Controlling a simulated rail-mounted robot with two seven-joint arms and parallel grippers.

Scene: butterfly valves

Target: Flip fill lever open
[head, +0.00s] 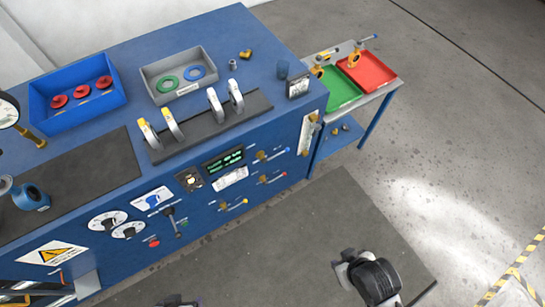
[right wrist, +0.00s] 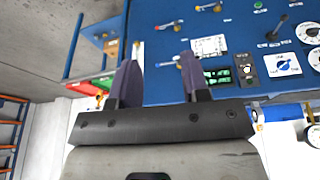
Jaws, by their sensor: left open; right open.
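My left gripper (head: 178,300) shows only as a dark piece at the bottom edge of the head view, apart from the panel. In the right wrist view my right gripper (right wrist: 157,58) is open and empty, its two dark fingers apart before the panel. The red-handled lever (right wrist: 168,25) shows beyond the fingertips.
The bench top holds a blue bin (head: 118,98) with red discs and a grey bin (head: 176,64) with rings. A side table carries a green tray (head: 342,98) and a red tray (head: 374,72). A dark mat (head: 290,240) lies on the floor before the panel.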

